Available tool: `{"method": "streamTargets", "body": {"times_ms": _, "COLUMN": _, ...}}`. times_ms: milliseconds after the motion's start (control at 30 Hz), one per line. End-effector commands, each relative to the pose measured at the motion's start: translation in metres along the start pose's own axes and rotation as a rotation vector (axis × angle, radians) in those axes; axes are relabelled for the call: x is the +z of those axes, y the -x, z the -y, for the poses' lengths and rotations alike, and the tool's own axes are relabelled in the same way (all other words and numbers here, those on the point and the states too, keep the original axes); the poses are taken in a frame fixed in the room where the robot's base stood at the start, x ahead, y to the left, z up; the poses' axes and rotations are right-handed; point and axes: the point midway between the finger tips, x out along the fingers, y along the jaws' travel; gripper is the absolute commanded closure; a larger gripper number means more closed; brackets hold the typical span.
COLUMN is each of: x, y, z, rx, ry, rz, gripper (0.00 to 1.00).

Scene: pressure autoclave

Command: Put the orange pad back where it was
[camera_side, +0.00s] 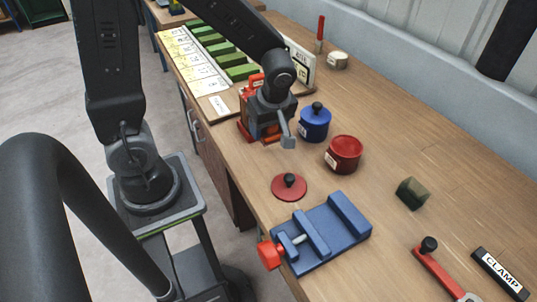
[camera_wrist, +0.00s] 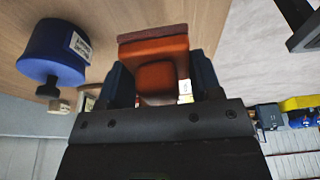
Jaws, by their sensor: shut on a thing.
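The orange pad (camera_wrist: 155,52) is a blocky piece with a darker reddish face, between the two dark fingers of my gripper (camera_wrist: 161,78) in the wrist view. My gripper is shut on it. In the side view my gripper (camera_side: 268,128) is low over the bench, left of the blue pot. Orange-red parts (camera_side: 244,127) show around and behind it there; I cannot tell which belong to the pad and which to something under it. A labelled board (camera_side: 185,62) with a row of green pads (camera_side: 224,48) lies behind my gripper. Whether the pad touches the bench is hidden.
A blue lidded pot (camera_side: 314,124) stands close right of my gripper and shows in the wrist view (camera_wrist: 50,52). A red pot (camera_side: 343,154), a red lid (camera_side: 289,187) and a blue vise (camera_side: 322,236) are nearer. Bench at the right is mostly clear around a green block (camera_side: 412,193).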

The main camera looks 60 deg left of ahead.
Motion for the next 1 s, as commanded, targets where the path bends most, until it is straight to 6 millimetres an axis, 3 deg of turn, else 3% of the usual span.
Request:
{"method": "streamTargets", "body": {"times_ms": 100, "x": 0.006, "y": -0.022, "z": 0.001, "rx": -0.006, "ry": -0.002, "rz": 0.000, "gripper": 0.64}}
{"method": "streamTargets", "body": {"times_ms": 533, "x": 0.019, "y": -0.072, "z": 0.001, "rx": -0.004, "ry": -0.002, "rz": 0.000, "gripper": 0.64}}
{"method": "streamTargets", "body": {"times_ms": 1000, "x": 0.022, "y": -0.081, "z": 0.000, "rx": 0.000, "ry": -0.001, "rz": 0.001, "gripper": 0.64}}
